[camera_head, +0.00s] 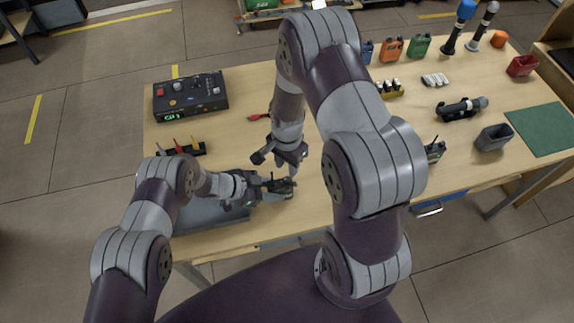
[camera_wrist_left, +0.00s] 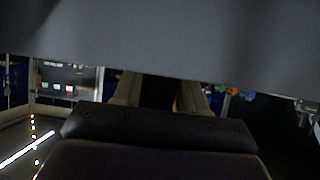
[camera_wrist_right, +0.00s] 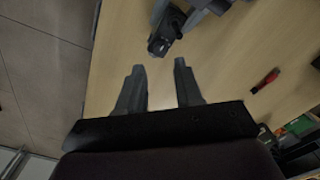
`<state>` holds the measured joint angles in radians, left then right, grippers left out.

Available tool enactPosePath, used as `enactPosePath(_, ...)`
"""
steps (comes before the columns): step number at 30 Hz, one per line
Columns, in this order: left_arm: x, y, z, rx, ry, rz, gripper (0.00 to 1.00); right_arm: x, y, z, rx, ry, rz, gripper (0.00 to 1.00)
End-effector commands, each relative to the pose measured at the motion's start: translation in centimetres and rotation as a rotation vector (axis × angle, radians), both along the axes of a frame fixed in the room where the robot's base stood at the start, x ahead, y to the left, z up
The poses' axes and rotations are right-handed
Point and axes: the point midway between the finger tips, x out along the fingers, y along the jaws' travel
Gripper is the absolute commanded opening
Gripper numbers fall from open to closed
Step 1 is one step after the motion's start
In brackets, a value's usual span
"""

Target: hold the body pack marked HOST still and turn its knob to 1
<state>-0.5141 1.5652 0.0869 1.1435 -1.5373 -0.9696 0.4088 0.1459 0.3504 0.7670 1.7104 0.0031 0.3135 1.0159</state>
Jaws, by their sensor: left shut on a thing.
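A dark body pack (camera_head: 286,189) is at the front edge of the table; it also shows in the right wrist view (camera_wrist_right: 160,45). My left gripper (camera_head: 276,186) is shut on it. I cannot read the HOST mark, and the knob's setting is too small to tell. My right gripper (camera_head: 278,160) points down just behind the pack. In the right wrist view its fingers (camera_wrist_right: 158,68) are apart with nothing between them, short of the pack. In the left wrist view a grey surface fills the top and hides the pack.
A black console (camera_head: 190,96) stands at the back left, with a rack of coloured pieces (camera_head: 180,149) in front of it. A small red item (camera_head: 258,117) lies behind my right gripper. Another pack (camera_head: 435,150), a grey cup (camera_head: 493,138) and a green mat (camera_head: 541,128) are at the right.

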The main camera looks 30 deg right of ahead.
Motion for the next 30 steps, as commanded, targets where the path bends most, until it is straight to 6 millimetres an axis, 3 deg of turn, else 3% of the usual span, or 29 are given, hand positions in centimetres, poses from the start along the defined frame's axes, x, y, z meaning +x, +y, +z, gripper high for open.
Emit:
enactPosePath(5, 0.0, 0.0, 0.0, 0.0, 0.0, 0.0, 0.07, 0.0, 0.0, 0.0, 0.0, 0.0, -0.012, 0.35)
enactPosePath(12, 0.0, 0.0, 0.0, 0.0, 0.0, 0.0, 0.07, -0.1, 0.0, 0.0, 0.002, 0.0, -0.403, 0.35)
enactPosePath(15, 0.0, 0.0, 0.0, 0.0, 0.0, 0.0, 0.07, -0.1, 0.0, -0.3, 0.002, 0.001, -0.482, 0.35)
enactPosePath(30, 0.0, 0.0, 0.0, 0.0, 0.0, 0.0, 0.07, -0.1, 0.0, -5.2, 0.002, 0.002, -0.486, 0.35)
